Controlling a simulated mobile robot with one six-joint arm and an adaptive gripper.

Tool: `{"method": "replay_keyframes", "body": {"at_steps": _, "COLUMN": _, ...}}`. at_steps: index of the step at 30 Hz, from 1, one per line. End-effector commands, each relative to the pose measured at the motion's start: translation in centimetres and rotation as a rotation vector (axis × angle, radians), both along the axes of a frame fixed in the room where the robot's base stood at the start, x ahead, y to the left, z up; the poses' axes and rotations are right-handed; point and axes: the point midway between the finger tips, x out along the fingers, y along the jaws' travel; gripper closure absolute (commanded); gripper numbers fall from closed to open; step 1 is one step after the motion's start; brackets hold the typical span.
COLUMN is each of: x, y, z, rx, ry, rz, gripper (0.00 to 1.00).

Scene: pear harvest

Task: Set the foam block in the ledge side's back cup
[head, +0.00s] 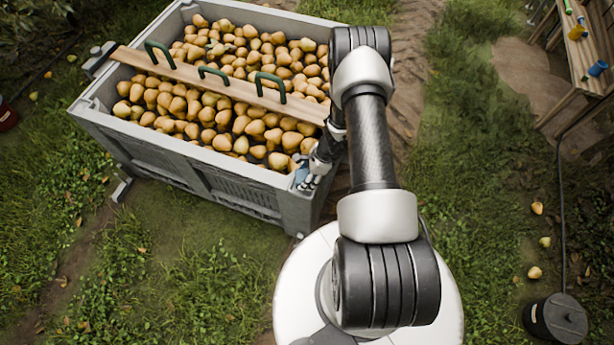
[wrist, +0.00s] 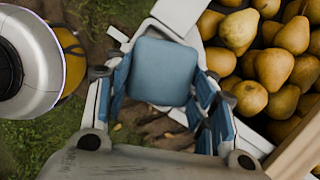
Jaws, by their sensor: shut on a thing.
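The foam block looks like a rounded blue square (wrist: 163,70) in the wrist view. My gripper (wrist: 160,88) is shut on it, with a blue-padded finger on each side. In the head view my gripper (head: 312,174) is at the near right corner of the grey bin, beside its rim; the block is mostly hidden there. I cannot tell whether the block touches the rim beneath it.
The grey bin (head: 150,140) is full of pears (head: 240,125). A wooden plank (head: 218,84) with green handles lies across it. A wooden table (head: 590,55) with small tools stands at the far right. A dark lidded container (head: 563,318) is at the lower right. Grass surrounds the bin.

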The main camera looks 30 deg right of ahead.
Motion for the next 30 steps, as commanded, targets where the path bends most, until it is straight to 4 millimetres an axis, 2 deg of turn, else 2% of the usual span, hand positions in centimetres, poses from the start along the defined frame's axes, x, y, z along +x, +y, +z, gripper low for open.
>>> {"method": "replay_keyframes", "body": {"at_steps": 13, "x": -0.1, "y": 0.0, "z": -1.0, "rx": 0.0, "ry": 0.001, "rz": 0.0, "gripper": 0.72}}
{"method": "replay_keyframes", "body": {"at_steps": 14, "x": -0.1, "y": 0.0, "z": -0.9, "rx": 0.001, "ry": 0.001, "rz": -0.001, "gripper": 0.47}}
{"method": "replay_keyframes", "body": {"at_steps": 15, "x": -0.1, "y": 0.0, "z": -0.9, "rx": 0.0, "ry": 0.001, "rz": 0.0, "gripper": 0.44}}
{"method": "replay_keyframes", "body": {"at_steps": 22, "x": 0.0, "y": 0.0, "z": -0.8, "rx": 0.0, "ry": 0.001, "rz": 0.0, "gripper": 0.29}}
{"method": "replay_keyframes", "body": {"at_steps": 30, "x": -0.1, "y": 0.0, "z": -0.8, "rx": 0.0, "ry": 0.001, "rz": 0.0, "gripper": 0.29}}
